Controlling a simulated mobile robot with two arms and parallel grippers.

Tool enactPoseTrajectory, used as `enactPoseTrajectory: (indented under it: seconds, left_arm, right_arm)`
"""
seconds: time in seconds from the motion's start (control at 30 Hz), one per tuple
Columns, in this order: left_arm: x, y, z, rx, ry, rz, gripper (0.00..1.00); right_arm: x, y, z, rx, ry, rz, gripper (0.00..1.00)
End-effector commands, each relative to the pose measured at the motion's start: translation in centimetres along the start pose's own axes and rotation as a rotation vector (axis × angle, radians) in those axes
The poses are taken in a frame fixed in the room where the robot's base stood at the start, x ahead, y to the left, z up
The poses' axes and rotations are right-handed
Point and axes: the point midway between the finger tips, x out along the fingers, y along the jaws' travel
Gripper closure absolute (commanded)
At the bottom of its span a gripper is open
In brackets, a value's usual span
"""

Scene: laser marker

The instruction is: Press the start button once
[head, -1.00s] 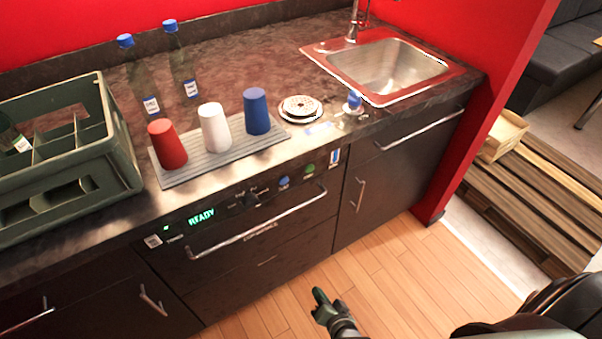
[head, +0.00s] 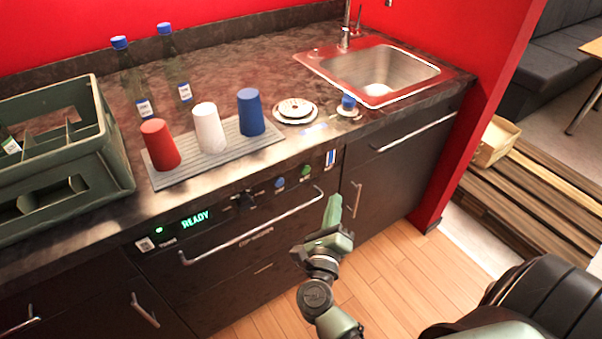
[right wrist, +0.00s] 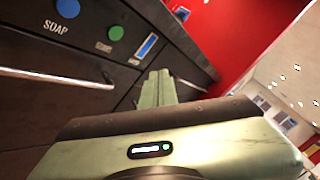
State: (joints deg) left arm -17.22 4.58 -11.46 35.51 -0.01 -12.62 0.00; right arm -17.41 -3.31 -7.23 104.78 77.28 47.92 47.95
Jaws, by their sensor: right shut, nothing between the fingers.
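The green button (head: 306,171) is at the right part of the black control panel on the counter front, right of a blue button (head: 279,183). In the right wrist view the green button (right wrist: 117,33) has a small label below it, hard to read; the blue button (right wrist: 68,8) is marked SOAP. The panel's display (head: 195,219) reads READY in green. My right gripper (head: 333,203) is shut and empty, fingers pointing up, in front of the cabinet, below and right of the green button and apart from it. My left gripper is out of view.
A long bar handle (head: 250,232) runs below the panel. On the counter stand red, white and blue cups on a ribbed mat (head: 167,182), two bottles, a green crate (head: 120,165) and a sink (head: 385,70). The floor in front is clear.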

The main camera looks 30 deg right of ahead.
Motion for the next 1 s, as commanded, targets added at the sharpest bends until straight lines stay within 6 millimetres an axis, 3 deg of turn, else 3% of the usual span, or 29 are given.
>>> enactPoseTrajectory:
  seconds: [0.37,1.0]
  left_arm:
    - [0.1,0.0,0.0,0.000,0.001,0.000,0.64]
    - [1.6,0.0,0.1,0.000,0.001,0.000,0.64]
  right_arm:
    - [0.5,0.4,0.3,-0.003,-0.002,0.001,1.00]
    - [5.7,4.3,4.2,-0.004,-0.003,0.001,1.00]
